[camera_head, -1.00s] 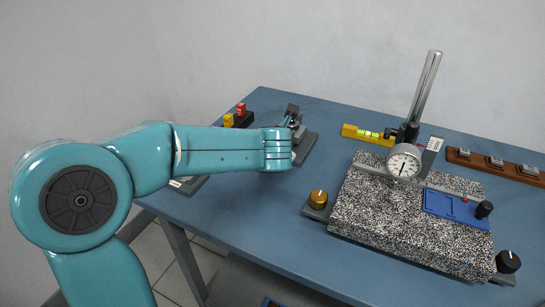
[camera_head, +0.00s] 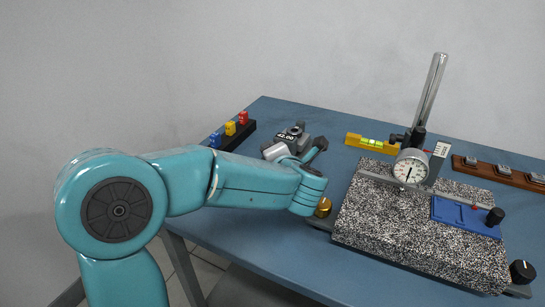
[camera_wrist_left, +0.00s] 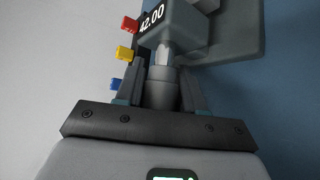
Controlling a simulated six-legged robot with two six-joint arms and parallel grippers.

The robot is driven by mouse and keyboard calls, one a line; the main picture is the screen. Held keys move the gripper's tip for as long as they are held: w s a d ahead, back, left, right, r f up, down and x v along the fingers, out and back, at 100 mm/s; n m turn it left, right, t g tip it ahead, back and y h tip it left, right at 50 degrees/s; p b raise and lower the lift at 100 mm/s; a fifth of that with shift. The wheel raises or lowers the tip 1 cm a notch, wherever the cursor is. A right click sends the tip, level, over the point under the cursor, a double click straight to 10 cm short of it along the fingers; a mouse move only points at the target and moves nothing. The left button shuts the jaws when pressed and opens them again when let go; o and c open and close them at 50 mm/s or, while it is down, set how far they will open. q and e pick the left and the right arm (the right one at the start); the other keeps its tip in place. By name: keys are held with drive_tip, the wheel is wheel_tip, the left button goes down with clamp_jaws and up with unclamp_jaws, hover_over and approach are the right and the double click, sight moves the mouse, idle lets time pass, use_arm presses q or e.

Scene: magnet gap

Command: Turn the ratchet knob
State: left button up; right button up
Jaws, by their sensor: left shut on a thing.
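In the left wrist view, a grey cylindrical ratchet knob (camera_wrist_left: 163,92) sits between the two dark fingers of my left gripper (camera_wrist_left: 164,86), which is shut on it. Above the knob a pale shaft leads into a grey instrument body (camera_wrist_left: 178,25) whose dark display (camera_wrist_left: 152,18) reads 42.00. In the head view the instrument (camera_head: 291,135) stands on the table, just beyond my left forearm. The forearm hides much of that area, so the knob and fingertips are not clear there. My right gripper is not in view.
To the right are a granite plate (camera_head: 385,235), a dial gauge (camera_head: 410,171) on a post, a yellow level (camera_head: 372,142) and a brown strip of blocks (camera_head: 500,172). A brass knob (camera_head: 323,207) is close to my arm.

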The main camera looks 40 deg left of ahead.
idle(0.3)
use_arm(q)
drive_tip(key=o, duration=0.9)
drive_tip(key=shift+o, duration=0.2)
drive_tip(key=p+v, duration=0.2)
drive_tip(key=v, duration=1.4)
drive_tip(key=shift+d, duration=0.2)
